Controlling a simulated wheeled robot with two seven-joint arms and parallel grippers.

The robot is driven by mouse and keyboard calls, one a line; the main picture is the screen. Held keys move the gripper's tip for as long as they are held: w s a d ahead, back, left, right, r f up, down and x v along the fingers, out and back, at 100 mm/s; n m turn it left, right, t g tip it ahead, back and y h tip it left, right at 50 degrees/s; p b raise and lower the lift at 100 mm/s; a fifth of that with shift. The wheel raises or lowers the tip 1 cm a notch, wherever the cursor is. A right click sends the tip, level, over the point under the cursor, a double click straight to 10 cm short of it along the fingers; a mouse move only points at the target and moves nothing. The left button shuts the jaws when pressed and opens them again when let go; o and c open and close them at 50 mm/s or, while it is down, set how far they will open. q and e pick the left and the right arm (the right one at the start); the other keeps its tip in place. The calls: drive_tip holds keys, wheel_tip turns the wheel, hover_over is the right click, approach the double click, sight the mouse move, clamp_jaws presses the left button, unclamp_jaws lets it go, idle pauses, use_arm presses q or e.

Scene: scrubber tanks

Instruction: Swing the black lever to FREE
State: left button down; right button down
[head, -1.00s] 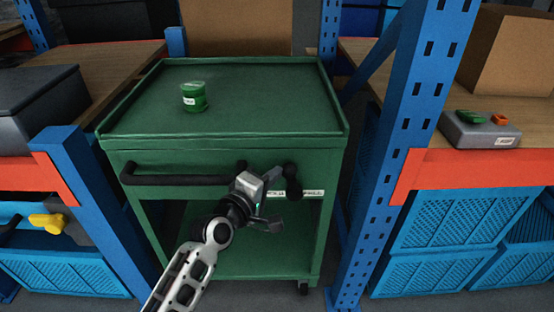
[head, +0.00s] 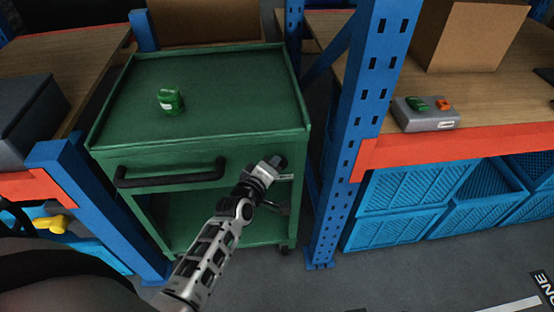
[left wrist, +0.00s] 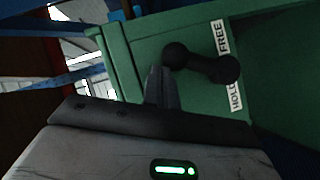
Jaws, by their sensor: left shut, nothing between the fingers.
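The black lever (left wrist: 203,65) is on the green cart's front panel, with a rounded knob at each end. In the left wrist view its right end lies between the FREE label (left wrist: 221,38) and the HOLD label (left wrist: 236,96). My left gripper (left wrist: 157,72) is shut and empty, beside the lever's left end on the HOLD side. I cannot tell whether it touches. In the head view my left gripper (head: 270,165) is at the panel's right part and hides much of the lever (head: 280,160). My right gripper is not in view.
The green cart (head: 215,75) has a black handle (head: 170,176) left of my gripper and a green canister (head: 170,101) on top. Blue rack posts (head: 352,140) stand on both sides. A grey box with green and orange parts (head: 428,116) sits on the right shelf.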

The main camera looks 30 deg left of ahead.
use_arm(q)
drive_tip(key=shift+w+d, duration=0.1)
drive_tip(key=shift+d, duration=0.1)
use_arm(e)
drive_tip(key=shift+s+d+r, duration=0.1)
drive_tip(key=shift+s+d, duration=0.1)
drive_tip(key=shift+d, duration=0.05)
use_arm(q)
drive_tip(key=shift+d, duration=0.1)
